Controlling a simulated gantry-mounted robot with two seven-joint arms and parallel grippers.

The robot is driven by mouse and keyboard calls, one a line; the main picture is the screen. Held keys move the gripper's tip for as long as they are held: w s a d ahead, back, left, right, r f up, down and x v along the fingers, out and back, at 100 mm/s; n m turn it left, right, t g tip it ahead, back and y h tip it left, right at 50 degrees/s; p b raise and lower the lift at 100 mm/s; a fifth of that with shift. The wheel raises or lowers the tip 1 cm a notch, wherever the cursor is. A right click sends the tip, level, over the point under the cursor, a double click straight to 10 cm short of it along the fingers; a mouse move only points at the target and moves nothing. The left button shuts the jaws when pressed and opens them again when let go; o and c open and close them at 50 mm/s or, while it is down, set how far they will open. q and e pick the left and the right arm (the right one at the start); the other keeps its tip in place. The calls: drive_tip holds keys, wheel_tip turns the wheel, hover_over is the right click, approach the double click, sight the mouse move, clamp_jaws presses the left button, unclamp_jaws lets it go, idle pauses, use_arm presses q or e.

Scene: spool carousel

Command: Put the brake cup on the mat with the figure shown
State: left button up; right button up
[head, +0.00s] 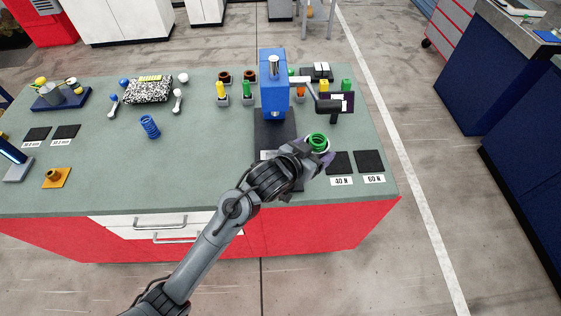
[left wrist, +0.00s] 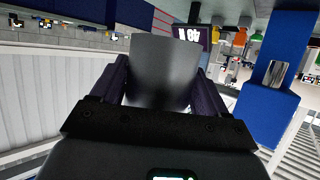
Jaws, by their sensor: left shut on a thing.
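My left gripper (head: 317,152) is shut on a dark grey cup (left wrist: 166,70), which I take to be the brake cup. A green coil or ring (head: 318,139) shows at the cup's mouth. The gripper is above the bench, just left of the black mat labelled 40 N (head: 340,162). The black mat labelled 60 N (head: 370,160) lies to its right. A dark display (head: 347,102) stands behind; in the left wrist view its figure (left wrist: 188,35) looks like 40, turned over. My arm hides the bench beneath it. My right gripper is out of view.
A blue press (head: 273,90) with a side handle stands behind my gripper on a dark base (head: 266,130). Coloured spools (head: 221,90) stand around it. A blue spring (head: 150,127) and a speckled box (head: 149,90) are left. The bench's right edge lies just beyond the 60 N mat.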

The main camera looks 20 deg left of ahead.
use_arm(q)
drive_tip(key=shift+a, duration=0.1)
drive_tip(key=w+a+f, duration=0.1)
drive_tip(key=a+f, duration=0.1)
drive_tip(key=a, duration=0.1)
drive_tip(key=a+f, duration=0.2)
drive_tip(key=a, duration=0.2)
drive_tip(key=w+a+f, duration=0.1)
drive_tip(key=a+f, duration=0.2)
drive_tip(key=a, duration=0.1)
drive_tip(key=shift+w+a, duration=0.2)
drive_tip(key=shift+w, duration=0.1)
drive_tip(key=shift+f, duration=0.65)
drive_tip(key=shift+d+f, duration=0.15)
drive_tip(key=shift+f, duration=0.95)
drive_tip(key=shift+f, duration=0.15)
drive_tip(key=shift+f, duration=0.15)
drive_tip(key=o, duration=1.2)
drive_tip(key=shift+c, duration=0.2)
